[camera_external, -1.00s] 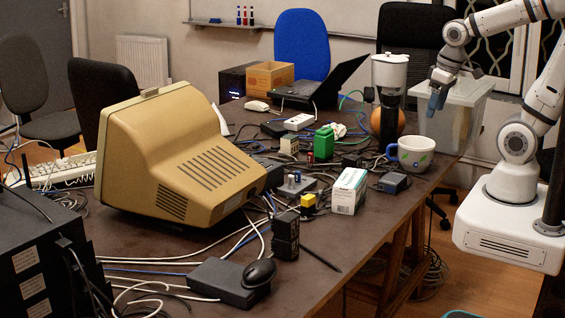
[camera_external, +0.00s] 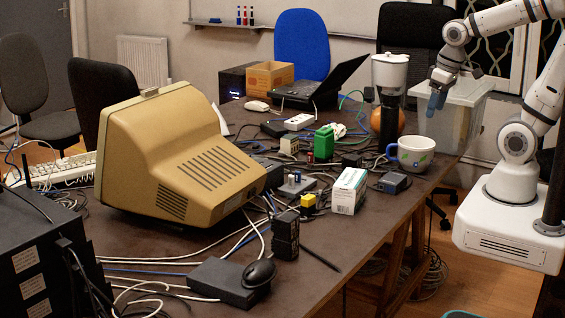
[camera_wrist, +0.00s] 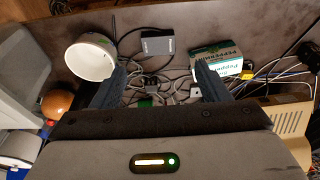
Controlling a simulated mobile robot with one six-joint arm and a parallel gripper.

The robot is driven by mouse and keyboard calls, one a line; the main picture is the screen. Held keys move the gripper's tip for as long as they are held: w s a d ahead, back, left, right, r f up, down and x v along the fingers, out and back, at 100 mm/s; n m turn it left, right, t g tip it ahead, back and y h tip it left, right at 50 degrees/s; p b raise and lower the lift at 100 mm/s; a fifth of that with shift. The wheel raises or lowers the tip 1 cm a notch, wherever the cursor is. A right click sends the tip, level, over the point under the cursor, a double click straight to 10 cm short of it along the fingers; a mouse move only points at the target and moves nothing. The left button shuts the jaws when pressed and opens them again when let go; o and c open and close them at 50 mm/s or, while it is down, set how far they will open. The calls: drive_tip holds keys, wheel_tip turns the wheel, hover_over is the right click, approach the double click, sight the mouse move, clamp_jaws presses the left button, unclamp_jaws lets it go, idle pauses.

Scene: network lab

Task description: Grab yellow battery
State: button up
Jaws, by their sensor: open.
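A small yellow block (camera_external: 309,201), which looks like the yellow battery, lies on the table just left of a white and green box (camera_external: 348,191). In the wrist view the yellow block (camera_wrist: 247,72) shows at the right, beside the box (camera_wrist: 218,62) and partly covered by it. My gripper (camera_external: 435,103) is open and empty, raised near the clear plastic bin at the table's far right end, well away from the block. In the wrist view my gripper's fingers (camera_wrist: 160,78) stand apart, with tangled cables seen between and below them.
A white mug with a blue handle (camera_external: 411,154) and a small grey box (camera_external: 393,182) stand near the right edge. A coffee maker (camera_external: 389,85) and plastic bin (camera_external: 455,110) stand beyond. Black adapters (camera_external: 286,235), cables and a beige monitor (camera_external: 175,155) crowd the block's left.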

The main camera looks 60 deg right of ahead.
drive_tip(key=shift+c, duration=0.3)
drive_tip(key=shift+c, duration=0.9)
